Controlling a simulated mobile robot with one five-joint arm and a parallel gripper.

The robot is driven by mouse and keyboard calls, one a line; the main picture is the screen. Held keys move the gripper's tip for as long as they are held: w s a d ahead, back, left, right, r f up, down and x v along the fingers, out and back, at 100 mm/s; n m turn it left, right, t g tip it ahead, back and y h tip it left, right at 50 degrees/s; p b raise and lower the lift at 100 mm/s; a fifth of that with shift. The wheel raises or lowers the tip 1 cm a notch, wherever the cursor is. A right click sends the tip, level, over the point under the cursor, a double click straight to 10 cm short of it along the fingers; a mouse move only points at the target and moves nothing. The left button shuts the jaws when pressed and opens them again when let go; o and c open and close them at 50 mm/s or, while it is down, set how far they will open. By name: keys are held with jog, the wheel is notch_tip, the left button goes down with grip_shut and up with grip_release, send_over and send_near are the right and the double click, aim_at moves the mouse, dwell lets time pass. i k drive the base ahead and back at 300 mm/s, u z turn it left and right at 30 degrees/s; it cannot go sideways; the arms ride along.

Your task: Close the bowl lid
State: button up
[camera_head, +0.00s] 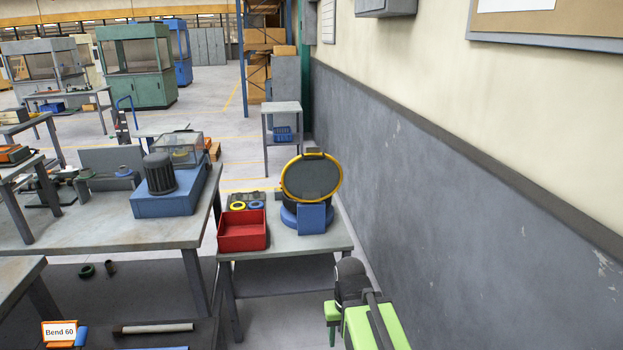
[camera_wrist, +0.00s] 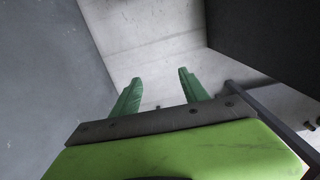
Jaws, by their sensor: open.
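The bowl (camera_head: 292,215) is a dark round vessel on a blue base on a small grey table. Its lid (camera_head: 311,178) is a dark disc with a yellow rim and stands raised, tilted up above the bowl. My gripper (camera_head: 332,322) is low at the bottom right in the head view, in front of the table and apart from the lid. In the wrist view my gripper (camera_wrist: 160,88) shows two green fingers spread apart with nothing between them. The bowl and lid are not in the wrist view.
A red bin (camera_head: 242,231) stands left of the bowl on the small table (camera_head: 285,251), with yellow and blue rings behind it. A grey wall (camera_head: 470,215) runs close along the right. A workbench (camera_head: 100,228) with a blue machine (camera_head: 172,200) is at the left.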

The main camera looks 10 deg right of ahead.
aim_at(313, 177)
jog(key=z, duration=0.15)
jog(key=i, duration=0.95)
jog(key=u, duration=0.2)
